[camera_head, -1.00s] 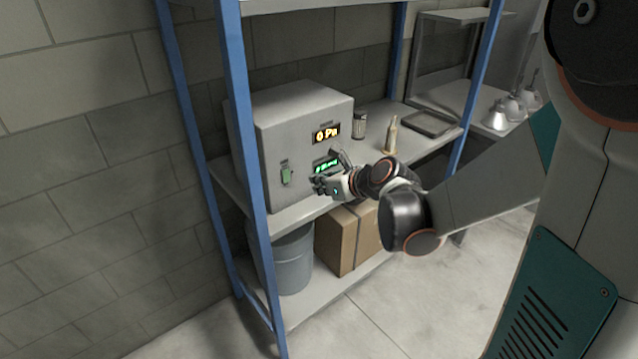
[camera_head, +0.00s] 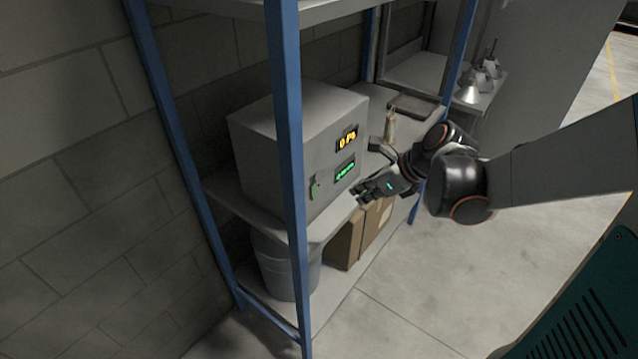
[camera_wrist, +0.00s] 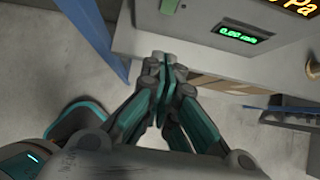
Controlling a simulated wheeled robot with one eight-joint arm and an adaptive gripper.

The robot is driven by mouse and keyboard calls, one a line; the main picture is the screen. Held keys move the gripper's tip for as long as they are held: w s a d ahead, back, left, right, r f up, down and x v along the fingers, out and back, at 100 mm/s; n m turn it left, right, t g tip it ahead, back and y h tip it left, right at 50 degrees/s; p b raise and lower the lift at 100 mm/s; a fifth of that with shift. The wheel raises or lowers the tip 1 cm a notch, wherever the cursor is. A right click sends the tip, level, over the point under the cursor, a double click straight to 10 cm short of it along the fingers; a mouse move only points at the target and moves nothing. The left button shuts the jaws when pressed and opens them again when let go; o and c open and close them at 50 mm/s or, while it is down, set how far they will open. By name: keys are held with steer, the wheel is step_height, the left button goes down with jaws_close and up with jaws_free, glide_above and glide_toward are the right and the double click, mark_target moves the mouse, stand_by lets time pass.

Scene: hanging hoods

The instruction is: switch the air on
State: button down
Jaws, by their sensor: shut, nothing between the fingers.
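The green display (camera_wrist: 243,33) reads about 0.00 m/s in the wrist view. A small green switch (camera_head: 314,188) sits at the front's lower left; part of it (camera_wrist: 169,6) shows at the wrist view's top edge. My gripper (camera_head: 363,190) is shut and empty, in front of the box and right of the switch. Its fingertips (camera_wrist: 166,60) appear below the box front, apart from the switch.
A blue shelf post (camera_head: 287,130) stands close to the box's left front. A bucket (camera_head: 285,265) and cardboard box (camera_head: 346,243) are on the lower shelf. A small bottle (camera_head: 389,124) stands behind my gripper. Open floor (camera_head: 400,300) lies in front.

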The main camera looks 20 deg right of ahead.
mark_target(314, 191)
steer(key=shift+d, duration=0.1)
steer(key=w+a+r+b+x, duration=0.1)
steer(key=b+x, duration=0.3)
steer(key=x, duration=0.9)
steer(key=shift+w+a+r, duration=0.25)
steer(key=shift+w+r, duration=0.1)
steer(key=shift+r, duration=0.05)
